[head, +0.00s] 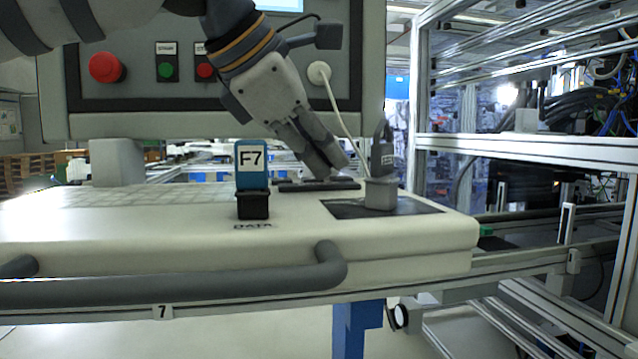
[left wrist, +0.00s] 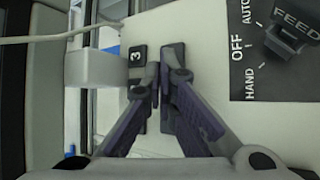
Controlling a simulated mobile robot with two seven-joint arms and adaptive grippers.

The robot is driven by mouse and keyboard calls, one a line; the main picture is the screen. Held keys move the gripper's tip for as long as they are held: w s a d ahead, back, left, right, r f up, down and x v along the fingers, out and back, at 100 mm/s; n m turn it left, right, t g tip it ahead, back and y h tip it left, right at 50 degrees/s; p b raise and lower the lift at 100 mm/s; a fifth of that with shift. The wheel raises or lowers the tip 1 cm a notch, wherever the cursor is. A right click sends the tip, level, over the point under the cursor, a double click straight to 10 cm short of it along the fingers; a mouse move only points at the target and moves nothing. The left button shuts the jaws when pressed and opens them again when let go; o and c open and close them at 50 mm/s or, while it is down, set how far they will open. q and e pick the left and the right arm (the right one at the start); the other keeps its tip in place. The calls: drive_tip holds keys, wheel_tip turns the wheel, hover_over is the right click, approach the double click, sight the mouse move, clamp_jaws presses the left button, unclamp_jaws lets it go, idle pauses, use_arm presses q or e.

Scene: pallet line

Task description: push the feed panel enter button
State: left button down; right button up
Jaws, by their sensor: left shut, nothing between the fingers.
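My left gripper (head: 334,168) reaches down from above, shut and empty, its tips close over two dark bars (head: 310,187) on the white console top. In the left wrist view, the gripper (left wrist: 165,78) is over these dark bars; one (left wrist: 137,54) carries a white "3", and the other (left wrist: 173,56) lies partly behind the fingers. I read no "enter" label on either bar. I cannot tell whether the tips touch a bar. The feed selector (left wrist: 289,42), on a dark plate marked AUTO, OFF and HAND, is to the right. My right gripper is not in view.
The selector (head: 380,196) stands right of the gripper with a dark tag above it. A blue F7 stick (head: 251,165) stands upright left of it. A grey handle (head: 200,283) runs along the front. A red mushroom button (head: 105,67) is on the panel behind.

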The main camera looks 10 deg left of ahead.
sight(323, 185)
use_arm(q)
drive_tip(key=shift+f, duration=0.55)
idle(0.9)
drive_tip(key=shift+r, duration=0.95)
drive_tip(key=shift+r, duration=2.55)
